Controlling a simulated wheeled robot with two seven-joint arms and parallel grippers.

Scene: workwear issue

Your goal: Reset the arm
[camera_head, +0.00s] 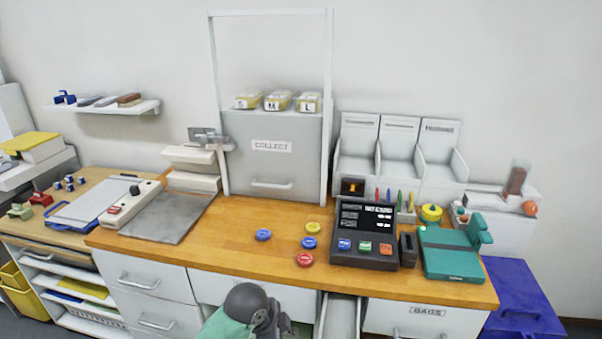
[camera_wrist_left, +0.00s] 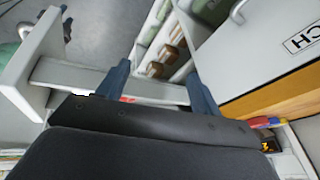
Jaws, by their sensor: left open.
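My left gripper (camera_wrist_left: 157,72) shows in the left wrist view with its two dark blue fingers spread apart and nothing between them. It hangs close to an open white drawer (camera_wrist_left: 90,82). Rolled items (camera_wrist_left: 172,55) lie beyond the fingers. In the head view my left arm, teal and grey, comes in at the bottom edge, in front of the counter. Its fingers are hard to make out there. The open drawer (camera_head: 338,318) is just to its right, cut off by the frame. My right arm is not seen.
The wooden counter (camera_head: 240,245) holds red, blue and yellow discs, a dark keypad terminal (camera_head: 364,235), a teal scale-like device (camera_head: 450,255) and a grey mat (camera_head: 168,217). The collect cabinet (camera_head: 272,165) stands behind. A drawer marked BAGS (camera_head: 420,318) is shut. A blue bin (camera_head: 522,300) stands right.

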